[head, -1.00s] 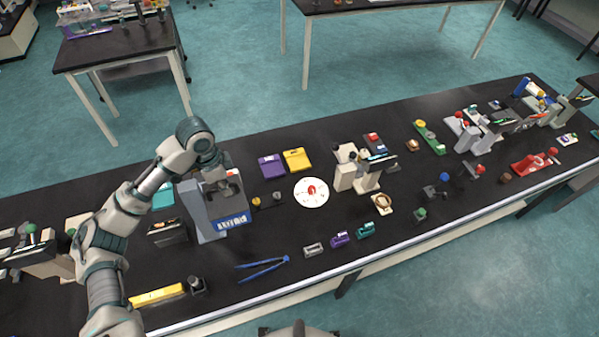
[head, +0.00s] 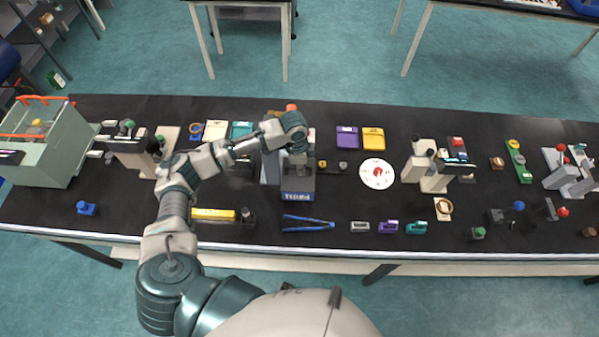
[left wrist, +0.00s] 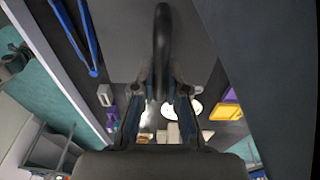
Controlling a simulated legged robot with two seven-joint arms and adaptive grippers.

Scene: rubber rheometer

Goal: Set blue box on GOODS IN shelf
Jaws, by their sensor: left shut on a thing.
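My left gripper (head: 298,155) is over the blue-grey machine near the middle of the bench. In the left wrist view, my left gripper (left wrist: 160,110) is shut on a black curved handle (left wrist: 162,40) over a flat grey surface. In the head view, a dark grey block with a blue lettered front (head: 298,196) is just below the gripper. A small blue box-like piece (head: 87,208) with a knob stands on the bench at left. A shelf (head: 45,30) shows at the far upper left; I cannot read a GOODS IN sign. My right gripper is out of view.
A pale green open case (head: 45,150) stands at the left end. Purple (head: 347,138) and yellow (head: 373,139) trays and a white disc (head: 377,173) are to the right.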

